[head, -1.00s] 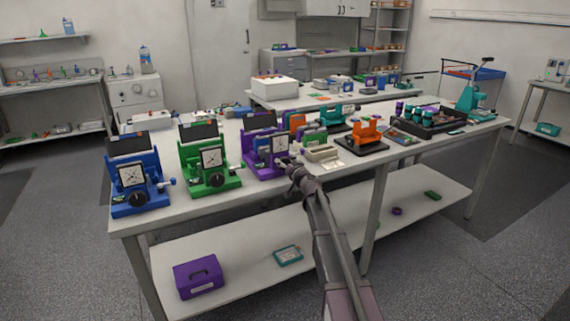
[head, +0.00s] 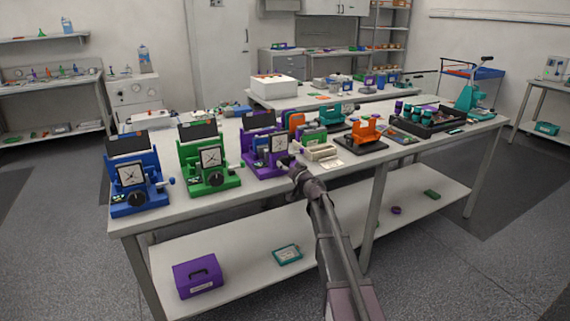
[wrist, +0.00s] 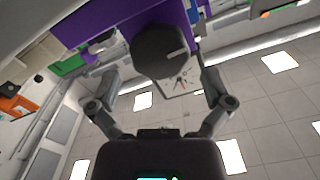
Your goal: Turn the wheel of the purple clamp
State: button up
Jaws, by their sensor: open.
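The purple clamp (head: 251,158) stands on the bench, right of the green and blue ones, with a square dial on its front. Its dark round wheel (wrist: 161,52) shows large in the wrist view, with a pale mark on it. My gripper (wrist: 160,80) is open and empty, with one finger on each side of the wheel's near end. I cannot tell whether either finger touches it. In the head view my gripper (head: 290,166) is at the clamp's front right and partly hides the wheel there.
The green clamp (head: 195,172) and blue clamp (head: 125,186) stand to the left. A purple case (head: 198,279) is on the lower shelf. The floor before the bench is clear.

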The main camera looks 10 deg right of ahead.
jog(key=v, duration=0.9)
dwell(0.7)
jog(key=s+a+f+n+g+y, duration=0.1)
jog(key=s+a+f+n+g, duration=0.1)
jog(key=s+a+f+g, duration=0.4)
jog(key=s+a+f+n+g+y, duration=0.1)
jog(key=s+a+f+n+g, duration=0.2)
jog(key=s, duration=0.5)
jog(key=s+f+m+g+h, duration=0.25)
jog(key=s+f+g, duration=0.35)
jog(key=s, duration=0.4)
jog(key=s+d+f+m+g+h, duration=0.25)
jog(key=s+d+h, duration=0.3)
jog(key=s, duration=0.45)
notch_tip(320, 180, up, 14)
jog(key=p, duration=1.5)
jog(key=shift+n, duration=0.3)
